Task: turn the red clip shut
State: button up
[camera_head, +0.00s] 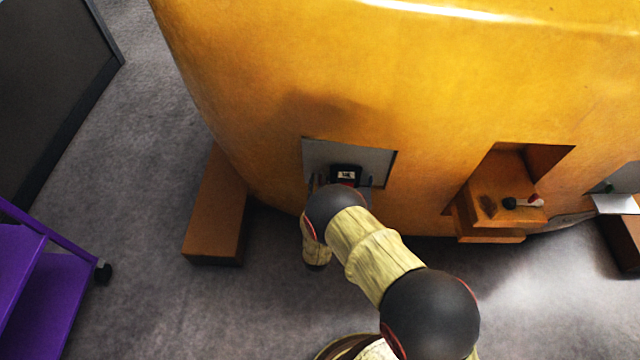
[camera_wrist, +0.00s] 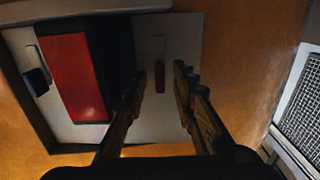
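In the wrist view a small upright red clip (camera_wrist: 159,77) sits on a pale grey panel (camera_wrist: 175,30) set into the orange casting. My gripper (camera_wrist: 159,80) is open, with one finger on each side of the clip as seen here. I see a gap on both sides, and cannot tell how far the fingertips are from the panel. A larger red-faced block (camera_wrist: 75,75) with dark sides stands left of the clip. In the head view the panel (camera_head: 378,160) shows in its recess, but my arm hides the clip and most of my gripper.
The big orange casting (camera_head: 400,80) fills the back. A brown block (camera_head: 215,215) stands left, and a purple cart (camera_head: 50,290) beyond. Grey floor (camera_head: 150,130) between is clear.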

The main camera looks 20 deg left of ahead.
jog(key=shift+c, duration=1.2)
jog(key=c, duration=0.4)
grip_shut()
jog(key=shift+n, duration=0.3)
jog(key=n, duration=0.3)
jog(key=shift+n, duration=0.3)
jog(key=n, duration=0.3)
jog(key=shift+a+n+b, duration=0.1)
jog(key=shift+n+b, duration=0.25)
jog(key=shift+n, duration=0.05)
jog(key=n, duration=0.5)
jog(key=shift+f, duration=0.1)
jog(key=shift+s+a+f+n, duration=0.1)
jog(key=shift+n, duration=2.3)
